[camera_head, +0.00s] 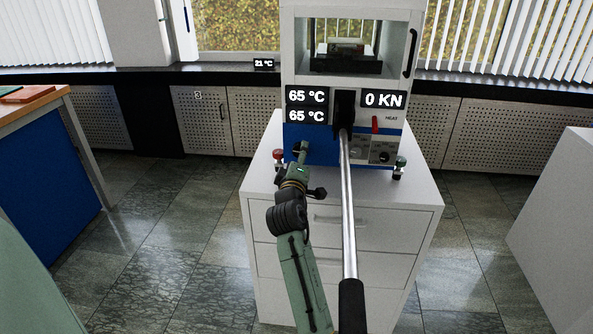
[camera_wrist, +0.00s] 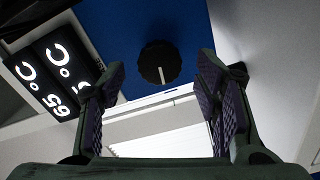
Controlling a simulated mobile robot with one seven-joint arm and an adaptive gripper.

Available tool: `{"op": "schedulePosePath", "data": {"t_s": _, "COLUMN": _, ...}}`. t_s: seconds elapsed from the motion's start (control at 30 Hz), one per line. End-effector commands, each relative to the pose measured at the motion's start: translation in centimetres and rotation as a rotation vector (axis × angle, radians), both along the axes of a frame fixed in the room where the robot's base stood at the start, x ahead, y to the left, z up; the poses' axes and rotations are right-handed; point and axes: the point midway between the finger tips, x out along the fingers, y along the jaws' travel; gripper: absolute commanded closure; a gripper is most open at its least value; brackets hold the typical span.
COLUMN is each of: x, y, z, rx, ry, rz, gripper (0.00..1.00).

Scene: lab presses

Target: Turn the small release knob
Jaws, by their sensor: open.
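The press (camera_head: 315,157) stands on a white cabinet and has a blue lower panel. In the wrist view a round black knob (camera_wrist: 160,62) with a white mark sits on the blue panel (camera_wrist: 120,25). My gripper (camera_wrist: 162,92) is open, with its two padded fingers left and right of the knob in the picture and nothing between them. The knob lies beyond the fingertips, apart from them. In the head view my gripper (camera_head: 302,148) is in front of the panel's left part, and I cannot make out the knob behind it.
A long metal lever (camera_head: 349,210) with a black grip extends from the press just right of my arm. A red HEAT switch (camera_head: 375,124) and a dark dial (camera_head: 384,157) are on the right. Temperature displays (camera_head: 306,96) are above my gripper. A red-topped item (camera_head: 278,156) stands at left.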

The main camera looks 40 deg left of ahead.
Motion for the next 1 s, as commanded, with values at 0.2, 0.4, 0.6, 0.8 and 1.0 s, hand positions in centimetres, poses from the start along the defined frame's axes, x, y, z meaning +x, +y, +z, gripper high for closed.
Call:
{"op": "schedulePosePath", "data": {"t_s": 0.2, "x": -4.1, "y": -2.5, "z": -0.1, "rx": 0.001, "ry": 0.002, "rz": 0.001, "gripper": 0.43}}
{"op": "schedulePosePath", "data": {"t_s": 0.4, "x": -6.5, "y": -4.0, "z": 0.0, "rx": 0.001, "ry": 0.001, "rz": 0.000, "gripper": 0.43}}
{"op": "schedulePosePath", "data": {"t_s": 0.6, "x": -7.1, "y": -4.4, "z": 0.0, "rx": 0.000, "ry": 0.000, "rz": 0.000, "gripper": 0.43}}
{"op": "schedulePosePath", "data": {"t_s": 0.8, "x": -7.1, "y": -4.4, "z": 0.0, "rx": 0.000, "ry": 0.000, "rz": 0.000, "gripper": 0.43}}
{"op": "schedulePosePath", "data": {"t_s": 1.0, "x": -7.1, "y": -4.4, "z": 0.0, "rx": 0.000, "ry": 0.000, "rz": 0.000, "gripper": 0.43}}
